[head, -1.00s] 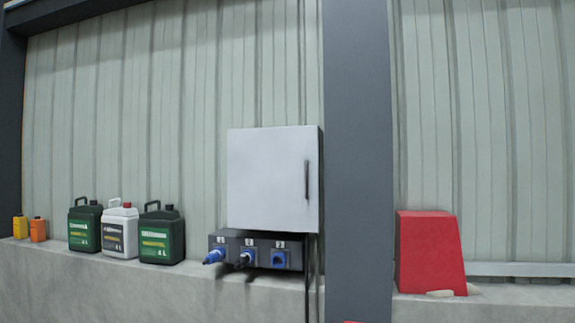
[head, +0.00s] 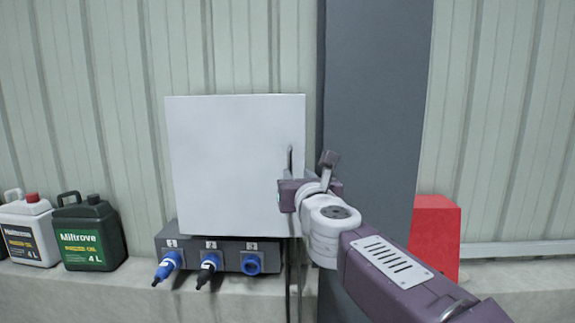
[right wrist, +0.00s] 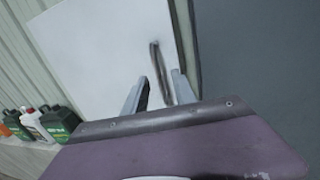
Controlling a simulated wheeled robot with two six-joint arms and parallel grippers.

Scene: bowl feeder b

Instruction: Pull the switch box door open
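The switch box door (head: 230,160) is a flat pale grey panel on the wall, and it looks shut. Its dark upright bar handle (head: 290,158) is near the right edge, with its lower part hidden behind my gripper. My right gripper (head: 289,180) is at the handle's lower end. In the right wrist view the two fingers of my right gripper (right wrist: 159,92) are apart. The handle (right wrist: 159,70) runs down between them, with a gap visible on each side. The door (right wrist: 105,60) fills the space beyond. My left gripper is not in view.
A dark socket box (head: 220,248) with blue plugs is below the door. A grey column (head: 370,100) stands close on the right, with a red block (head: 437,235) beyond it. Canisters (head: 90,235) stand on the ledge at left. Cables hang below the box.

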